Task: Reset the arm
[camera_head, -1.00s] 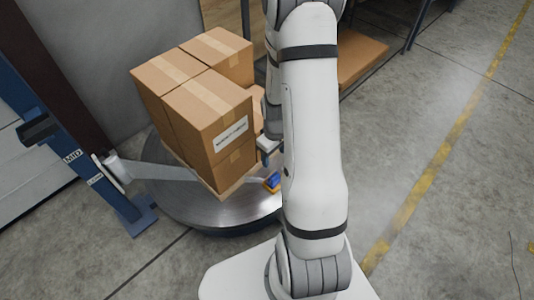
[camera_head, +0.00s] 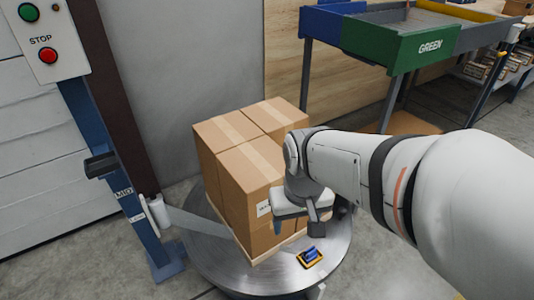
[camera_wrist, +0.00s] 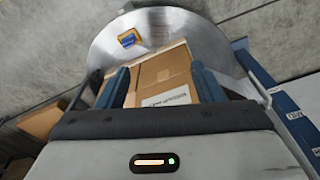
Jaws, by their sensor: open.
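My arm comes in from the right in the head view and ends in my gripper (camera_head: 316,220), in front of the stacked cartons at their right side. In the wrist view my gripper (camera_wrist: 160,76) is open, with its two dark blue fingers apart and no object held. Brown cartons (camera_head: 232,165) stand stacked on a pallet on the round metal turntable (camera_head: 215,255). In the wrist view a labelled carton (camera_wrist: 163,78) shows between and beyond the fingers; I cannot tell whether they touch it. My wrist hides part of the stack's right side.
A blue-and-yellow item (camera_head: 310,257) lies on the turntable's front. A blue post (camera_head: 105,160) with a film roll (camera_head: 158,212) and stop-button panel (camera_head: 40,40) stands left. A green bin (camera_head: 400,42) on a stand is behind. Floor at lower left is clear.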

